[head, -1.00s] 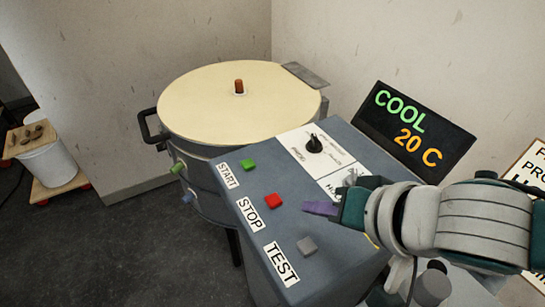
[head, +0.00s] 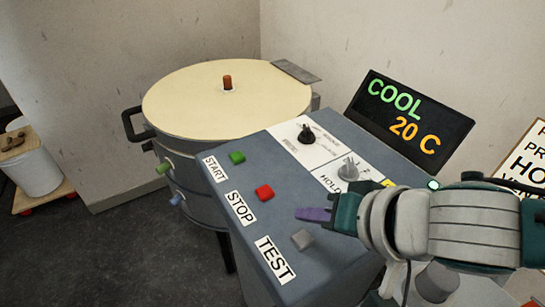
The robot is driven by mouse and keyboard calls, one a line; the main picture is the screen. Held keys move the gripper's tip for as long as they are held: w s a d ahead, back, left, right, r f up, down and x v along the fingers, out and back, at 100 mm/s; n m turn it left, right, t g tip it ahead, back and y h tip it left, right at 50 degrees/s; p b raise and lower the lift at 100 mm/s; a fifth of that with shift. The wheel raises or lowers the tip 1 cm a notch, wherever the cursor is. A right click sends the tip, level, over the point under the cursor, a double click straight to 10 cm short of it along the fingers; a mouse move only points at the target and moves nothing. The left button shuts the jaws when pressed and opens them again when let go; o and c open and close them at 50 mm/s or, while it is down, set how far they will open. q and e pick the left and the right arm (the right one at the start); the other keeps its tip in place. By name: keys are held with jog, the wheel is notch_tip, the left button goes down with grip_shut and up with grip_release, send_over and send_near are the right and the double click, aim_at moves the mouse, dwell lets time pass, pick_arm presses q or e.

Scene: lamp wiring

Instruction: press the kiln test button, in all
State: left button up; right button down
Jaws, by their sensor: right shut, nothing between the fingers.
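The grey test button (head: 302,240) sits on the sloping blue-grey control box (head: 330,262), beside the white TEST label (head: 273,258). It stands proud of the panel, and nothing visibly touches it. My right gripper (head: 312,214) reaches in from the right, its purple fingertips shut and empty. In the picture the tips lie just above the test button and to the right of the red stop button (head: 264,192). Their height over the panel is hard to tell. My left gripper is out of view.
The green start button (head: 237,157) is farther up the panel. A black knob (head: 306,134) and a grey knob (head: 348,168) stand on white plates. A display (head: 408,118) reads COOL 20 C. The round kiln (head: 200,105) stands behind, left.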

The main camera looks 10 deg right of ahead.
aim_at(306, 244)
notch_tip(306, 244, down, 4)
jog(key=shift+r+b, duration=0.15)
jog(key=shift+b, duration=0.95)
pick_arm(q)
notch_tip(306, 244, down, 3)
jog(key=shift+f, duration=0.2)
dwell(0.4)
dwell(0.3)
pick_arm(e)
jog(key=shift+f, duration=0.45)
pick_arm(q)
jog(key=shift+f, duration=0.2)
